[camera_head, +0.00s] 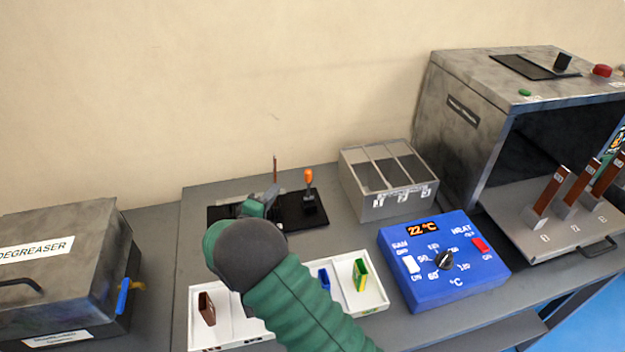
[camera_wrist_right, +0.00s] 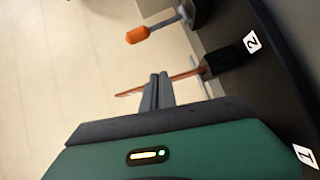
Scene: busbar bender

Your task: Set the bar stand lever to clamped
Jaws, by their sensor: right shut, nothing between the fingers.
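The bar stand is a black base plate (camera_head: 300,212) on the grey table near the wall. Its lever with an orange knob (camera_head: 309,176) stands roughly upright at the plate's right side. The knob (camera_wrist_right: 138,35) also shows in the right wrist view, beyond the fingers and apart from them. A thin copper-coloured bar (camera_head: 275,170) stands upright on the plate, left of the lever; in the wrist view the bar (camera_wrist_right: 187,75) passes behind the fingertips. My right gripper (camera_head: 268,197) is shut and empty, close to the bar and left of the lever. My right arm hides part of the plate. My left gripper is out of view.
A grey slotted box (camera_head: 390,205) stands right of the lever. A blue heat control box (camera_head: 440,285) and white trays (camera_head: 375,297) are in front. The large oven (camera_head: 470,130) is at right, the degreaser box (camera_head: 50,260) at left.

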